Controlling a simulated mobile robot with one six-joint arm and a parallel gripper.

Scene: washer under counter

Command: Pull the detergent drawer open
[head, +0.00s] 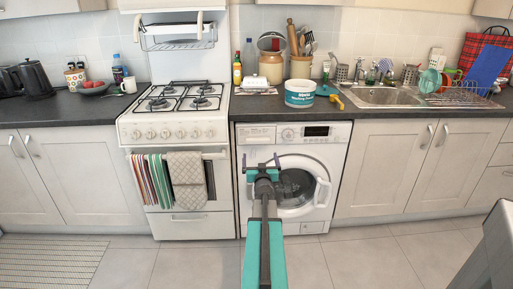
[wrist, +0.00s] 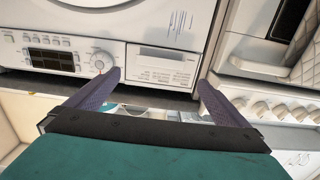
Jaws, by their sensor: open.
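The white washing machine (head: 338,150) stands under the counter, with a round glass door, a dial and a dark display. Its detergent drawer (head: 257,133) is at the upper left of the front and looks shut. In the wrist view, which is upside down, the drawer front (wrist: 163,66) is at upper centre, right of the dial. My gripper (head: 262,160) is in front of the machine, just below the drawer in the head view. In the wrist view my gripper (wrist: 160,78) is open, with nothing between its fingers. The drawer front appears beyond the fingertips; contact cannot be told.
A white cooker (head: 172,132) with towels (head: 188,180) on its rail stands to the left. Cupboards (head: 385,165) are on the right. The dark counter (head: 390,114) overhangs the machine and holds a tub (head: 299,95). The tiled floor (head: 350,262) in front is clear.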

